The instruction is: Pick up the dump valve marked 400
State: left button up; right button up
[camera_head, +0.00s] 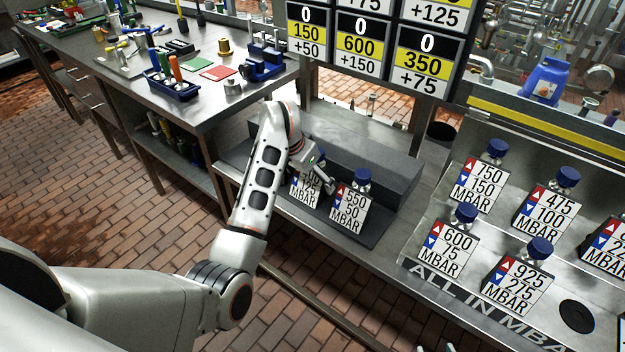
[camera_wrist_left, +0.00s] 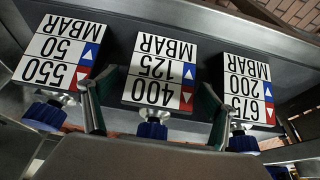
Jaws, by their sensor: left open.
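The dump valve marked 400 over 125 (camera_wrist_left: 160,75) shows upside down in the middle of the left wrist view, with a blue knob (camera_wrist_left: 151,130). My left gripper (camera_wrist_left: 155,112) is open, with one finger on each side of this valve, and nothing is clearly gripped. In the head view, the 400 valve's plate (camera_head: 307,189) stands on a dark stepped block, partly hidden by my left gripper (camera_head: 322,178). The valve marked 550 over 50 (camera_head: 350,207) stands right beside it.
A valve marked 675 over 200 (camera_wrist_left: 247,90) stands on the 400 valve's other side, close to a finger. A steel rack at right holds several valves, including 600 (camera_head: 453,248) and 750 (camera_head: 478,185). A tool bench (camera_head: 120,80) stands at left.

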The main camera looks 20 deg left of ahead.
pick_arm(q)
jog(key=shift+x, duration=1.15)
jog(key=c, duration=1.6)
jog(key=shift+w+r, duration=0.1)
jog(key=shift+r, duration=0.1)
